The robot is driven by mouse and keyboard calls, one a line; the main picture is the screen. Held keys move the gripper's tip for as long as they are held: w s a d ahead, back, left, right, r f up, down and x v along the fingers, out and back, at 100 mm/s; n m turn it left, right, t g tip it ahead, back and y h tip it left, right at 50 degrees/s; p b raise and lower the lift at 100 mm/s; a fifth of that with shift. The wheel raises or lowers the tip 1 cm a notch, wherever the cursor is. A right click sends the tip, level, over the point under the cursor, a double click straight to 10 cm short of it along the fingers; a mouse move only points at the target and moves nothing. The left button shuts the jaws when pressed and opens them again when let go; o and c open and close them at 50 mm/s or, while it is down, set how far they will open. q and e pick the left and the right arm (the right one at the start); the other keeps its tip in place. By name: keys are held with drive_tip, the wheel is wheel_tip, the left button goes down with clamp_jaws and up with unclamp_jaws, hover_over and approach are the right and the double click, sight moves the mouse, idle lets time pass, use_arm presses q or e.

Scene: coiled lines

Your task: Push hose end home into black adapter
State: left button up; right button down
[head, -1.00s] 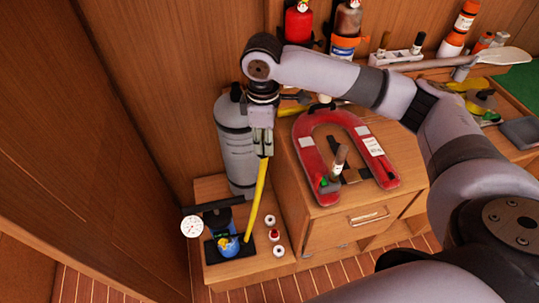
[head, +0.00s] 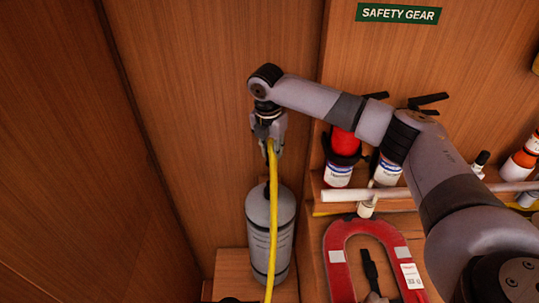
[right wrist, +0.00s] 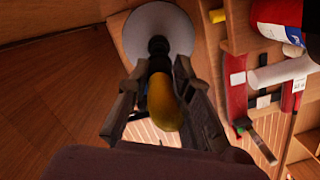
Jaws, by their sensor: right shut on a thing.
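My right gripper (head: 272,150) is high against the wood wall, above the grey cylinder (head: 270,230), shut on the yellow hose (head: 271,215). The hose hangs down from it in front of the cylinder and runs out of the bottom of the head view. In the right wrist view the yellow hose (right wrist: 162,102) lies between the fingers. A dark round fitting (right wrist: 158,48) shows just beyond the fingertips, over the grey cylinder top; I cannot tell if it is the black adapter. The hose's end is hidden in the gripper. My left gripper is not in view.
A "SAFETY GEAR" sign (head: 398,13) is on the back wall. The wall left of my gripper is bare.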

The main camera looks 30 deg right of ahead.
sight(270, 163)
drive_tip(key=shift+s+a+f, duration=0.2)
drive_tip(key=shift+f, duration=0.3)
drive_tip(key=shift+w+d+f, duration=0.1)
drive_tip(key=shift+f, duration=2.15)
drive_tip(key=shift+f, duration=0.25)
drive_tip(key=shift+f+b, duration=0.3)
drive_tip(key=shift+f, duration=0.65)
drive_tip(key=c, duration=1.6)
unclamp_jaws()
drive_tip(key=o, duration=0.6)
drive_tip(key=shift+c, duration=0.2)
